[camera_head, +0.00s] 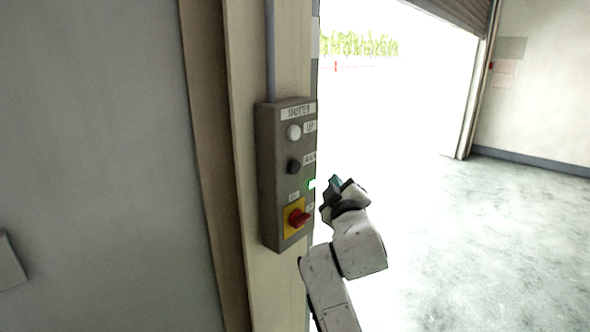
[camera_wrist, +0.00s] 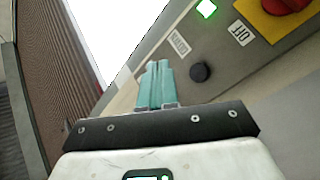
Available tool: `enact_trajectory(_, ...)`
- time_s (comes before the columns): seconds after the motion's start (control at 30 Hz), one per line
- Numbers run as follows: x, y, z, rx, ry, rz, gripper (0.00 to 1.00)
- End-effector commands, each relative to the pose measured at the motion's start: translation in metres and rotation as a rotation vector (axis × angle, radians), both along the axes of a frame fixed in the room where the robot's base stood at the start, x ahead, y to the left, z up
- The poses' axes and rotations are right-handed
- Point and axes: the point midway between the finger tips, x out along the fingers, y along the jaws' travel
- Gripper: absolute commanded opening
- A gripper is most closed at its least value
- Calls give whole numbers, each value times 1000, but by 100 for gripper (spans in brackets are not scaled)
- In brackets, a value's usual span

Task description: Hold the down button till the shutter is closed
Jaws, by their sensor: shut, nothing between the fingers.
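The shutter control box (camera_head: 268,165) is mounted on the wall post. It has a white UP button (camera_head: 293,132) at the top and a black button (camera_head: 293,166) below it, with a label beside it that I take for the down label. The black button also shows in the wrist view (camera_wrist: 200,72). My gripper (camera_head: 335,182) is to the right of the box, its teal fingers together and empty. In the wrist view the fingertips (camera_wrist: 159,68) are beside the black button, apart from it in the picture. The shutter (camera_head: 462,12) is raised, its lower edge high in the doorway.
A red rotary switch (camera_head: 298,218) on a yellow plate sits low on the box. A small green light (camera_head: 311,184) is lit near it. The bright doorway opens to the right, with clear concrete floor (camera_head: 500,220) beyond my arm.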

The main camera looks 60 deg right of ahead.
Motion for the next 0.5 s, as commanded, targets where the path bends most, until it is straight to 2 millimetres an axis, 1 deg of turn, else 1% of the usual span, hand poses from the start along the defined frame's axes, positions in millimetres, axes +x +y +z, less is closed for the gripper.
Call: enact_trajectory(0.5, 62, -14, -1, -1, 1, 1, 0)
